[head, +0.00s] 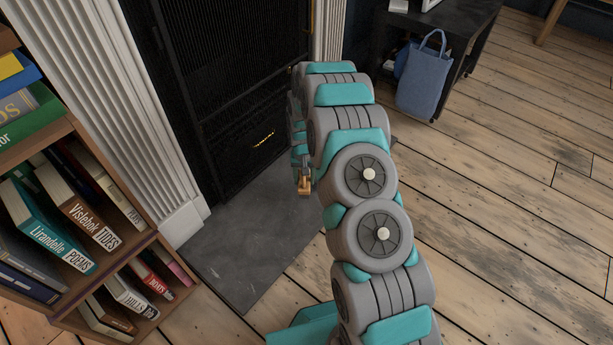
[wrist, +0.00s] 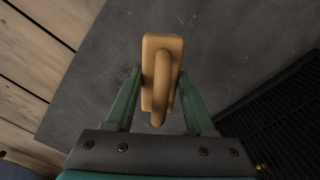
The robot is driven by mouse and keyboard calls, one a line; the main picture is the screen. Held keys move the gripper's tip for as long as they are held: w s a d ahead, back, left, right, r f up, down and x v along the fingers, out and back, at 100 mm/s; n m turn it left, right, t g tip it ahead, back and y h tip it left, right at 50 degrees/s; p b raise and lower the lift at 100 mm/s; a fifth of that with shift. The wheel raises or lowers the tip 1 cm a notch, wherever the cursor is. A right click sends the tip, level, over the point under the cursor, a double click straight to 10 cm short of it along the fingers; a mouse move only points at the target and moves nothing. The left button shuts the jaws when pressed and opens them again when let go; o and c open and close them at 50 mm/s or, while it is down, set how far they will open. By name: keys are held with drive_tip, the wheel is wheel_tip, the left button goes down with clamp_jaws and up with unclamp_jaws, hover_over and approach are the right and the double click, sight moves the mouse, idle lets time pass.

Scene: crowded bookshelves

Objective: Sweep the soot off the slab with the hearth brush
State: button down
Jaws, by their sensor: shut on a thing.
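The hearth brush (wrist: 163,48) has a tan wooden block and a curved handle, and its bristles are hidden beneath it. My gripper (wrist: 158,92) is shut on the handle, one green finger on each side. In the head view the brush (head: 304,186) shows small below my gripper (head: 302,172), over the slab. The grey stone slab (head: 250,240) lies in front of the fireplace; it fills much of the wrist view (wrist: 225,35). I cannot tell whether the brush touches the slab. A faint dark smudge by the left finger may be soot; no clear soot patch shows.
The black fireplace screen (head: 225,100) stands behind the slab, with a white fluted surround (head: 135,100). A crowded bookshelf (head: 75,140) is close on the left. A blue bag (head: 423,80) stands by a dark table (head: 455,30). The wooden floor (head: 510,200) at right is clear.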

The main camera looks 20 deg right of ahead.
drive_tip(key=shift+r, duration=1)
